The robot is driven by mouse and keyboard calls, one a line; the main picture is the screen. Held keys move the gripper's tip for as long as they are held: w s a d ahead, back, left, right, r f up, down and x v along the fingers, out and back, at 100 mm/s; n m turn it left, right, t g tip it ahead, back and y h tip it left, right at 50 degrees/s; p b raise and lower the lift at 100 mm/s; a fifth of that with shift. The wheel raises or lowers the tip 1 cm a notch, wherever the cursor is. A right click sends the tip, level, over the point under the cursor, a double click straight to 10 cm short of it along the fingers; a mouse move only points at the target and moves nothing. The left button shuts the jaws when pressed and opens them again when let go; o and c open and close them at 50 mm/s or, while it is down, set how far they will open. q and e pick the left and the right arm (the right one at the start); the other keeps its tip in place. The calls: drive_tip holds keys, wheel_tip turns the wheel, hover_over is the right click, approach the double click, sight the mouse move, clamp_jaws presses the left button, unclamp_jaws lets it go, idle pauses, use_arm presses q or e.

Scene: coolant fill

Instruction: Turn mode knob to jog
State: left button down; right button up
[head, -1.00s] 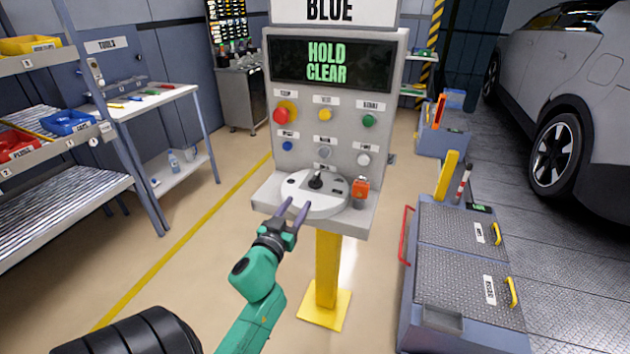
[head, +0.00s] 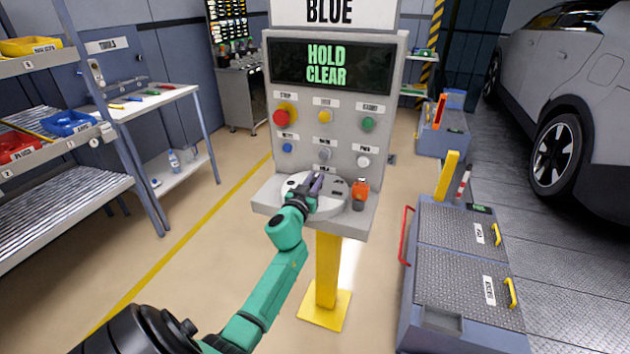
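The control stand (head: 385,80) faces me, its screen (head: 328,65) reading "HOLD CLEAR". A round white dial plate (head: 338,203) lies on its sloping shelf. The black knob at the plate's middle is hidden behind my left gripper (head: 315,182). That gripper is over the plate, at the knob's place, with its two dark fingers pointing up and away from me. The fingers look close together; I cannot tell whether they touch or hold the knob. My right gripper is not in view.
An orange-topped part (head: 360,190) stands on the shelf just right of the plate. Above are a red stop button (head: 281,117) and several other buttons. A grey cart (head: 460,265) stands at the right, shelving (head: 60,210) at the left. The floor between is clear.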

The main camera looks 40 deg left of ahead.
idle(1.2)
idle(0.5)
use_arm(q)
drive_tip(key=shift+r+m+t+h+p, duration=0.15)
drive_tip(key=shift+m+t+h+p, duration=0.15)
drive_tip(key=shift+m+h+p, duration=0.55)
drive_tip(key=m+h+p, duration=0.1)
drive_tip(key=h, duration=0.2)
drive_tip(key=shift+a+m, duration=0.1)
drive_tip(key=shift+m, duration=0.15)
drive_tip(key=m+h, duration=0.1)
drive_tip(key=h, duration=0.2)
drive_tip(key=shift+f+m, duration=0.25)
drive_tip(key=shift+m, duration=0.15)
drive_tip(key=shift+m+h, duration=0.4)
drive_tip(key=shift+h, duration=0.25)
drive_tip(key=c, duration=0.8)
unclamp_jaws()
